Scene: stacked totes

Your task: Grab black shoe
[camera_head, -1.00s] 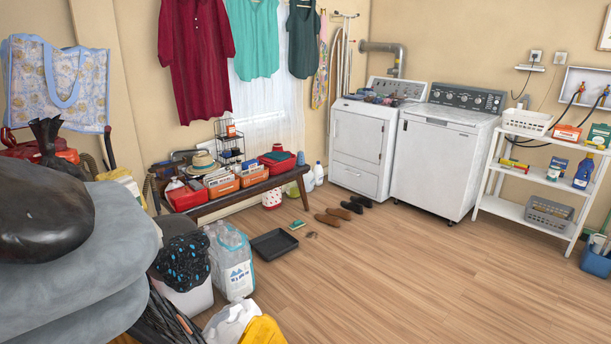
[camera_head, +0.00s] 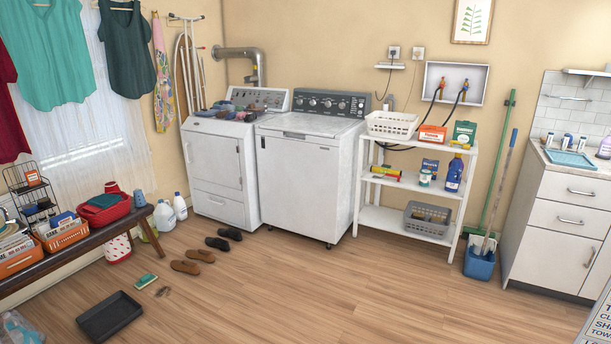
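A pair of black shoes lies on the wooden floor in front of the left white machine. One black shoe (camera_head: 230,233) is closer to the machine, and the other black shoe (camera_head: 217,244) is just in front of it. Two brown shoes lie beside them, one brown shoe (camera_head: 200,256) nearer the black pair and one brown shoe (camera_head: 185,267) further left. Neither of my grippers shows in the head view.
The left machine (camera_head: 220,172) and right machine (camera_head: 305,185) stand behind the shoes. A black tray (camera_head: 109,316) and a green brush (camera_head: 146,281) lie on the floor to the left. A bench (camera_head: 60,252) stands at left, a white shelf (camera_head: 416,187) at right. The central floor is clear.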

